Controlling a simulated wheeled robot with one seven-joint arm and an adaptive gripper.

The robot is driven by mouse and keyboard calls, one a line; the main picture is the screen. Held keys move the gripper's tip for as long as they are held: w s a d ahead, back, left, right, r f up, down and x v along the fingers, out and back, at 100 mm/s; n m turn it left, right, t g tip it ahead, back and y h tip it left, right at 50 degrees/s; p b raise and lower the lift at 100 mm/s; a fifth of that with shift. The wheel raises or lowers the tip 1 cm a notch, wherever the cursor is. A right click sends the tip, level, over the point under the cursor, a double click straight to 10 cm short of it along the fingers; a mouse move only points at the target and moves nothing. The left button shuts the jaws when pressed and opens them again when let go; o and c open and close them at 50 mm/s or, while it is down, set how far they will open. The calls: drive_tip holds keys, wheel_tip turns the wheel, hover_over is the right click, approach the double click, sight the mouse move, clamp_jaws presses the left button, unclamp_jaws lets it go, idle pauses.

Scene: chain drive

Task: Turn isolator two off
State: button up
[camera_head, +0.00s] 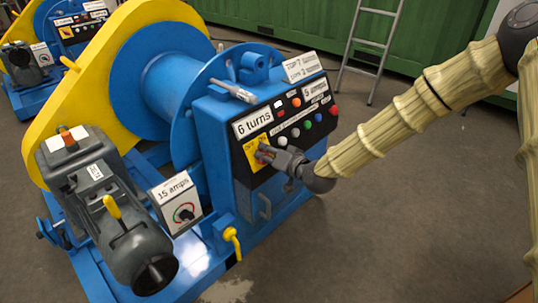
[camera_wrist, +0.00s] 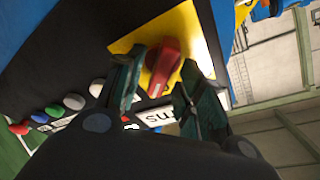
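A red rotary switch handle (camera_wrist: 163,64) sits on a yellow plate (camera_wrist: 192,35) on the black control panel of the blue winch. In the head view the yellow plate (camera_head: 250,146) is mostly hidden behind my gripper (camera_head: 263,152), and its lettering is only partly readable. In the wrist view my gripper (camera_wrist: 160,72) has its two dark fingers apart, one on each side of the red handle. A gap shows beside the handle, but I cannot tell whether either finger touches it. No label reading "isolator two" is legible.
Several coloured buttons (camera_head: 307,126) and a "6 turns" label (camera_head: 253,122) are on the same panel. A "15 amps" box (camera_head: 177,201) and a yellow-handled valve (camera_head: 232,241) are lower left. A second winch (camera_head: 70,27) stands behind. Floor at right is clear.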

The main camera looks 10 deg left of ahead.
clamp_jaws()
drive_tip(key=shift+n, duration=0.4)
drive_tip(key=n+y, duration=0.1)
drive_tip(key=n, duration=0.3)
drive_tip(key=shift+g, duration=0.3)
drive_tip(key=n, duration=0.5)
drive_tip(key=shift+s+g+y+b, duration=0.1)
drive_tip(key=shift+g+y+b, duration=0.2)
drive_tip(key=shift+g+y, duration=0.1)
drive_tip(key=n+g, duration=0.1)
drive_tip(key=n, duration=0.4)
drive_tip(key=shift+a+y, duration=0.1)
drive_tip(key=shift+y, duration=0.2)
drive_tip(key=shift+s+f+n+g, duration=0.1)
drive_tip(key=shift+n+g, duration=0.25)
drive_tip(key=shift+n, duration=1)
drive_tip(key=shift+s+n+g, duration=0.1)
drive_tip(key=shift+n+g, duration=0.25)
drive_tip(key=shift+n, duration=1)
